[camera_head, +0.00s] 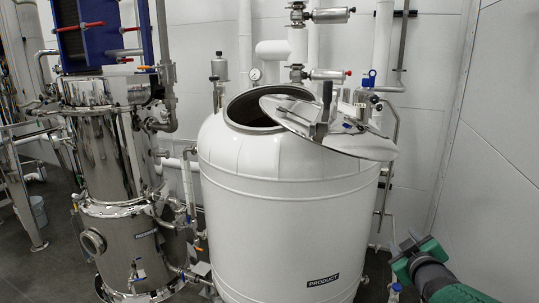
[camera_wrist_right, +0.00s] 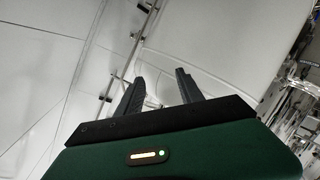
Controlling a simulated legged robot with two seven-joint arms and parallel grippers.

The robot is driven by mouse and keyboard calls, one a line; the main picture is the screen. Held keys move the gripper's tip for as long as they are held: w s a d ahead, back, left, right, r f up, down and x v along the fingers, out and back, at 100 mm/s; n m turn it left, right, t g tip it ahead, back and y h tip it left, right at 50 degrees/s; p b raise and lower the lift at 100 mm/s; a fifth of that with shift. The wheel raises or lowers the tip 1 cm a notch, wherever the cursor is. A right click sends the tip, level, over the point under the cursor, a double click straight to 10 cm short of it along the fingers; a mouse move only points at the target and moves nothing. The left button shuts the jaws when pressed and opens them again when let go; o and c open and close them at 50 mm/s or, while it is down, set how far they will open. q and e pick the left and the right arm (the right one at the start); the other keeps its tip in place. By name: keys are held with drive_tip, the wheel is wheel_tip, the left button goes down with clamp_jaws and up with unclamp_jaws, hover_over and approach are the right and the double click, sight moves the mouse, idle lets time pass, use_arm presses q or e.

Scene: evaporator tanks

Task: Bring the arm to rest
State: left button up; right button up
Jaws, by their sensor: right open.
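My right gripper (camera_head: 413,243) is at the lower right of the head view, with its green and dark body to the right of the white tank (camera_head: 290,215). In the right wrist view its two dark fingers (camera_wrist_right: 158,92) stand apart with nothing between them. It appears clear of the tank in the head view. My left gripper is in neither view.
The tank's metal lid (camera_head: 335,130) is tilted off its open hatch. A steel vessel (camera_head: 105,165) with pipes stands to the left. Thin pipes and valves (camera_head: 385,180) run along the tank's right side. A white wall (camera_head: 490,160) closes the right.

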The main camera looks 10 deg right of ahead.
drive_tip(key=s+a+f+m+g+y, duration=0.1)
drive_tip(key=s+a+f+g+y, duration=0.15)
drive_tip(key=s+a+f, duration=0.4)
drive_tip(key=s+a+f+m+g+y, duration=0.1)
drive_tip(key=s+a+f+m+g, duration=0.2)
drive_tip(key=a+f, duration=0.65)
drive_tip(key=s+a+f+g, duration=0.3)
drive_tip(key=s+a+f, duration=0.1)
drive_tip(key=s, duration=0.3)
drive_tip(key=s+a+f+g+y, duration=0.1)
drive_tip(key=s+a+f+g, duration=0.2)
drive_tip(key=s+f, duration=0.3)
drive_tip(key=shift+s+a+f+b, duration=0.15)
drive_tip(key=shift+s+a+b, duration=0.25)
drive_tip(key=shift+s, duration=0.5)
drive_tip(key=shift+a+y, duration=0.25)
drive_tip(key=shift+a, duration=0.1)
drive_tip(key=shift+d, duration=0.15)
